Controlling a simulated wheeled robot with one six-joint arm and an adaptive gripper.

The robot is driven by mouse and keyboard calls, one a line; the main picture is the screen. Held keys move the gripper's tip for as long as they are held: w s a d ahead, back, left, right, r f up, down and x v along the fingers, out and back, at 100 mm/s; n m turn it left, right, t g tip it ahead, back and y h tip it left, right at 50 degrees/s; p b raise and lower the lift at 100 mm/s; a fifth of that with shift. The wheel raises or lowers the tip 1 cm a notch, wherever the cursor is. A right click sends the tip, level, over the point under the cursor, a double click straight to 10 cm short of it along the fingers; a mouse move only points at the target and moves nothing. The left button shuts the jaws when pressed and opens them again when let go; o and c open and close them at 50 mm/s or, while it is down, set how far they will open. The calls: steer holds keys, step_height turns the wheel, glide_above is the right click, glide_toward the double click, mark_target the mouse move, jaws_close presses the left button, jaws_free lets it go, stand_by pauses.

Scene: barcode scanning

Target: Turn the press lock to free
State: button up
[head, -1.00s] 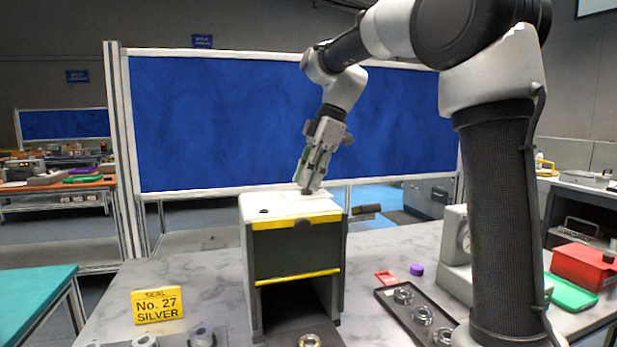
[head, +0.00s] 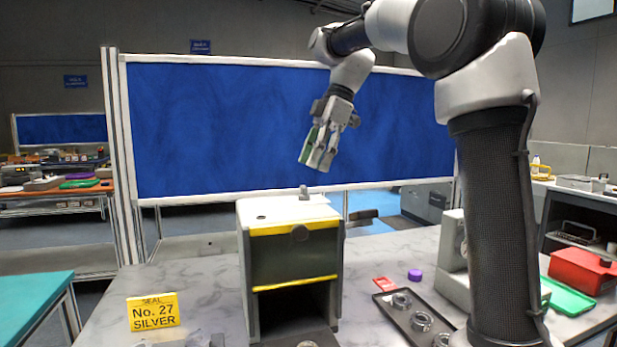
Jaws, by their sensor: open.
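The press (head: 291,258) is a grey box with yellow stripes and a dark open bay low in its front. Its light top carries a small grey upright knob (head: 304,192), which looks like the lock; I cannot read its setting. A round dark disc (head: 300,233) sits on the upper front stripe. My gripper (head: 316,165) is open and empty, pointing down, above the knob and clear of it.
A yellow sign reading "SEAL No. 27 SILVER" (head: 153,311) stands left of the press. Right of it are a dark tray (head: 388,303) with metal rings, a red piece (head: 384,284) and a purple cap (head: 415,274). A blue panel (head: 220,130) stands behind.

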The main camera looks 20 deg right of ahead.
steer(key=v, duration=0.5)
steer(key=shift+d+r, duration=0.15)
steer(key=shift+r, duration=0.2)
